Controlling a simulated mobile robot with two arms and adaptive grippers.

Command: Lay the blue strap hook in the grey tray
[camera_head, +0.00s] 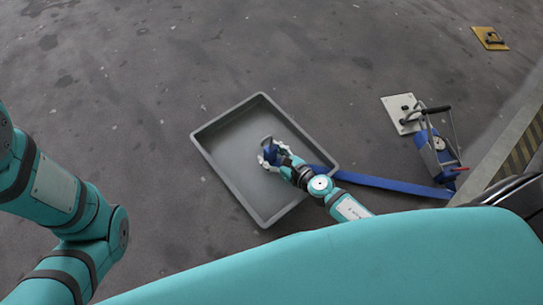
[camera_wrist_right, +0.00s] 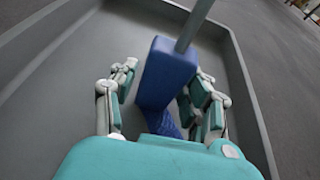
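The blue strap hook (camera_head: 271,153) is a blue block with a grey metal hook, inside the outline of the grey tray (camera_head: 203,150). In the wrist view the blue block (camera_wrist_right: 168,75) stands between my right fingers, its metal bar pointing up the picture. My right gripper (camera_head: 273,157) reaches into the tray around the block. Its fingers (camera_wrist_right: 165,85) are spread, with a gap on the left of the block and the right fingertips close beside it. I cannot tell whether the block touches the tray floor. My left arm shows at the left, but its gripper is out of view.
The blue strap (camera_head: 390,184) runs from the tray over its right side to a blue winch unit (camera_head: 437,155) with a handle. A pale plate (camera_head: 398,112) and a yellow plate (camera_head: 490,38) lie on the floor. The floor left of the tray is clear.

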